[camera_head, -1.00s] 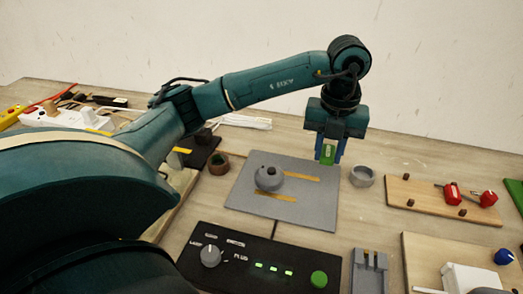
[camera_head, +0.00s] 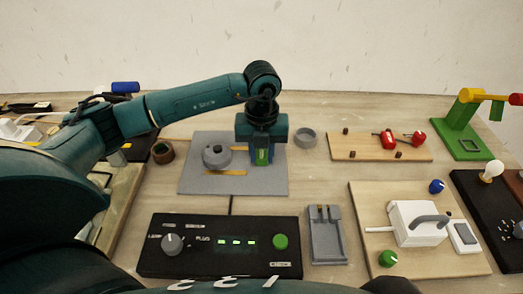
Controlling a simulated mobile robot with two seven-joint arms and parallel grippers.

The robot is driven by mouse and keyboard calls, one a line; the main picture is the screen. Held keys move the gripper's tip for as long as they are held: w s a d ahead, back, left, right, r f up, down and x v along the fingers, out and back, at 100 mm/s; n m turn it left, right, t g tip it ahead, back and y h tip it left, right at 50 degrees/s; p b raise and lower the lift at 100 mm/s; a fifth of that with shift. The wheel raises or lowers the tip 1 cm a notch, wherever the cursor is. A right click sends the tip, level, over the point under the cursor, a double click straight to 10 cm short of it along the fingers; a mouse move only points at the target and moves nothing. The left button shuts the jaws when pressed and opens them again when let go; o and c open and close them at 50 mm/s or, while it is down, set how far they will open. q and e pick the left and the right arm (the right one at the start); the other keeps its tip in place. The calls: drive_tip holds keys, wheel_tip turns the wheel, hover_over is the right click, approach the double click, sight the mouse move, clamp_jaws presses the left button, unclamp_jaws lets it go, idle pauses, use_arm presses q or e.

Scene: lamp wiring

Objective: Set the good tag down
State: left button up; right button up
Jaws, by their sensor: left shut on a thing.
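My left gripper (camera_head: 262,163) points down over the right part of the grey mat (camera_head: 215,187). I cannot tell whether the tag touches the mat. A grey round piece with a knob (camera_head: 216,156) stands on the mat to the left of the gripper, near yellow strips (camera_head: 225,173). My right gripper is not in view.
A wooden board with red pieces (camera_head: 389,139) is farther right. A black panel with green lights (camera_head: 215,262) and a grey holder (camera_head: 326,250) lie in front. A green stand (camera_head: 468,145) is at far right.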

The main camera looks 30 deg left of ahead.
sight(262, 158)
use_arm(q)
drive_tip(key=shift+f, duration=0.15)
drive_tip(key=o, duration=0.9)
drive_tip(key=shift+o, duration=0.2)
wheel_tip(262, 158, up, 12)
drive_tip(key=b, duration=0.1)
drive_tip(key=shift+r, duration=0.2)
drive_tip(key=shift+s, duration=0.1)
